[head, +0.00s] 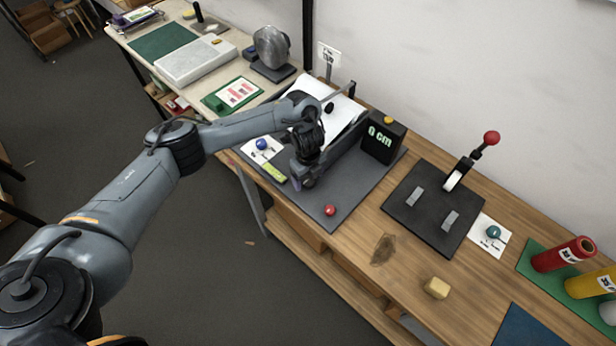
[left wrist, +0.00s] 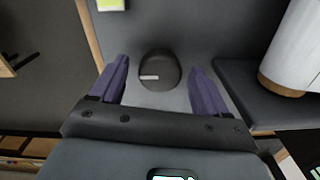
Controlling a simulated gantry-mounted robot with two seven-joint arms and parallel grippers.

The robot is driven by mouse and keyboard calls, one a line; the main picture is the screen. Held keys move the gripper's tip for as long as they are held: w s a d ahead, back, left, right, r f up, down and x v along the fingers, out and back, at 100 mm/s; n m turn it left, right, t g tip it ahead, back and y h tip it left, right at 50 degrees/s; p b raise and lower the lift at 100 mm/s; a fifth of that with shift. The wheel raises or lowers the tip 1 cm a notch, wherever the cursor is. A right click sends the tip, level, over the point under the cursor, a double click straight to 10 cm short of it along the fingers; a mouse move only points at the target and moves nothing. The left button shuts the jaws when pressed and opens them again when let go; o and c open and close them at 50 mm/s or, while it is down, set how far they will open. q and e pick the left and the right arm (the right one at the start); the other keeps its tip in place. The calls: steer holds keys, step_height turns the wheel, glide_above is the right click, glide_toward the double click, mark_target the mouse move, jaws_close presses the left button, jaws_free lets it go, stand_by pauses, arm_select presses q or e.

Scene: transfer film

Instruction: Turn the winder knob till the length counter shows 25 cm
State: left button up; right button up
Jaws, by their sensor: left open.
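The length counter (head: 380,136) is a black box with a yellow button on top, and its green display reads 0 cm. My left gripper (head: 296,183) is low over the grey winder base (head: 345,205), in front of the white film roll (head: 335,118). In the left wrist view the winder knob (left wrist: 159,70) is a dark round knob with a pale mark pointing left. My left gripper (left wrist: 157,90) is open, with one purple finger on each side of the knob and gaps between. In the head view the knob is hidden by the gripper. My right gripper is not in view.
A blue ball (head: 262,144) and a yellow-green block (head: 274,172) lie left of the gripper. A black lever plate (head: 432,222) and a yellow block (head: 436,288) are to the right.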

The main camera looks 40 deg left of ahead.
arm_select(q)
steer(key=shift+c, duration=0.4)
steer(key=c, duration=1)
steer(key=shift+o, duration=0.2)
steer(key=shift+r+n+p, duration=0.25)
steer(key=shift+n+p, duration=0.45)
steer(key=shift+p, duration=0.5)
steer(key=n+p, duration=0.9)
steer(key=shift+p, duration=0.4)
steer(key=n+p, duration=0.4)
steer(key=n, duration=0.1)
steer(key=shift+d, duration=0.1)
steer(key=n+p, duration=0.2)
steer(key=n, duration=0.1)
steer(key=shift+f, duration=0.1)
steer(key=shift+n+p, duration=0.3)
steer(key=shift+n, duration=0.6)
steer(key=shift+f, duration=0.1)
